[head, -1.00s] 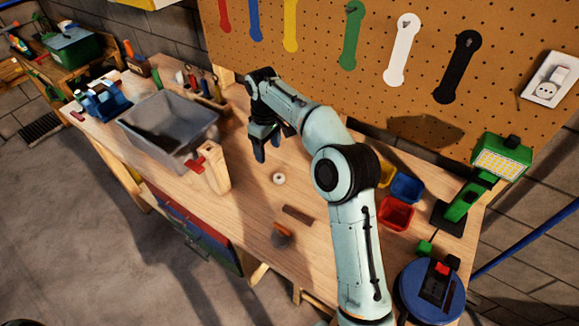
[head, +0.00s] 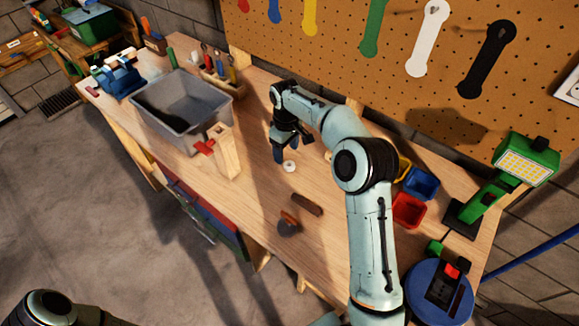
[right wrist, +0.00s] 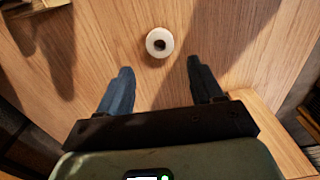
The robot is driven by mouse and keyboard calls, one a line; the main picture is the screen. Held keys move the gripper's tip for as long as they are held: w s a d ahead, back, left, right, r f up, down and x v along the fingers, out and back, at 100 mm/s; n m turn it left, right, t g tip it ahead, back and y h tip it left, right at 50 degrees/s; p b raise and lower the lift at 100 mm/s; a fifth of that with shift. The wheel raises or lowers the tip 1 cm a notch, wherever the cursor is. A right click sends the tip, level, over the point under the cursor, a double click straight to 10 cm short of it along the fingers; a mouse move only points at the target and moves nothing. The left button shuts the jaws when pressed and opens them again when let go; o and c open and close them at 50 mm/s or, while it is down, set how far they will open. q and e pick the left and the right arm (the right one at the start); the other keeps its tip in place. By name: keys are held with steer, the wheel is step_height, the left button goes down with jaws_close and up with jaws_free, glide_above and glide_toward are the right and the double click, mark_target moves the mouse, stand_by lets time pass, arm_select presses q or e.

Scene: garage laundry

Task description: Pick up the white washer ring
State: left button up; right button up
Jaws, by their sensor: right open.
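The white washer ring (head: 290,166) lies flat on the wooden workbench (head: 262,212), with bare wood around it. It also shows in the right wrist view (right wrist: 151,43), just beyond the fingertips and roughly centred between them. My right gripper (head: 287,150) points down above the bench, just behind the ring in the head view. Its two fingers stand apart with nothing between them, as the right wrist view (right wrist: 160,68) shows. Only a link of my left arm shows at the lower left of the head view; its gripper is out of frame.
A grey bin (head: 190,102) and a wooden block with a red part (head: 224,150) stand left of the ring. A dark brown bar (head: 306,204) lies in front. Red (head: 408,210) and blue bins (head: 421,182) and a green lamp (head: 500,185) stand right. A pegboard (head: 400,75) rises behind.

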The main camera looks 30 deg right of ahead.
mark_target(289, 161)
steer(key=f, duration=0.2)
steer(key=s+f, duration=0.1)
steer(key=f, duration=0.1)
steer(key=shift+s+d+f+b, duration=0.1)
steer(key=shift+s+f+b, duration=0.1)
steer(key=shift+b, duration=0.15)
steer(key=shift+w+f, duration=0.1)
steer(key=shift+w, duration=0.15)
steer(key=c, duration=1.1)
